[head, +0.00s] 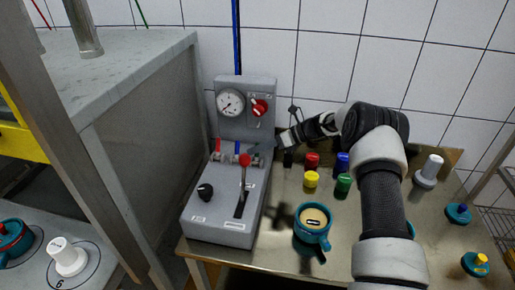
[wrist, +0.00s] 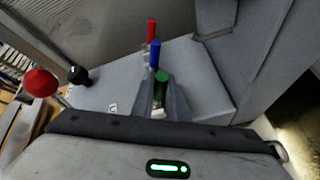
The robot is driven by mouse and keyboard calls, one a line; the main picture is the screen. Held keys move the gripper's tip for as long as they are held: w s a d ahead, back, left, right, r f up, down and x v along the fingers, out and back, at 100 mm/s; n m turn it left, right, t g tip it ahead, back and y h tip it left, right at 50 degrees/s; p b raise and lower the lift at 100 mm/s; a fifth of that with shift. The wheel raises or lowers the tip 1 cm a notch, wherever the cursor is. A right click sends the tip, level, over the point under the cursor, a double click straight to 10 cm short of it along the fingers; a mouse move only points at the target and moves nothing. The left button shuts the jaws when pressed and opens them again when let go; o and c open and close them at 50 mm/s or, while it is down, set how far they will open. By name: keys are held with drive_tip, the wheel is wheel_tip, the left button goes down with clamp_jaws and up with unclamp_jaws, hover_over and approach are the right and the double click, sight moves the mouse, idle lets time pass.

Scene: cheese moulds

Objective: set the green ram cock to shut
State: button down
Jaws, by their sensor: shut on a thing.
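The grey press console (head: 228,205) stands on the metal bench, with a row of small cocks along its upper step. The green ram cock (wrist: 161,80) is the nearest of the row in the wrist view, and its handle stands up between my fingers. My gripper (wrist: 162,98) is shut on it; in the head view my gripper (head: 262,148) reaches in from the right at the row's right end. There the green handle is hidden by the fingers. The blue cock (wrist: 155,54) and red cock (wrist: 151,30) stand upright behind it in the wrist view.
A red-knobbed lever (head: 245,162) rises close left of my gripper. A black knob (head: 205,192), a gauge (head: 230,102) and a red selector (head: 259,107) are on the console. Coloured pots (head: 312,161) and a teal mug (head: 313,232) stand to the right.

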idle(0.3)
drive_tip(key=c, duration=1.7)
unclamp_jaws()
drive_tip(key=shift+c, duration=0.2)
drive_tip(key=shift+d, duration=0.15)
drive_tip(key=b+v, duration=0.1)
drive_tip(key=v, duration=1.6)
drive_tip(key=shift+b, duration=0.3)
drive_tip(key=shift+d, duration=0.1)
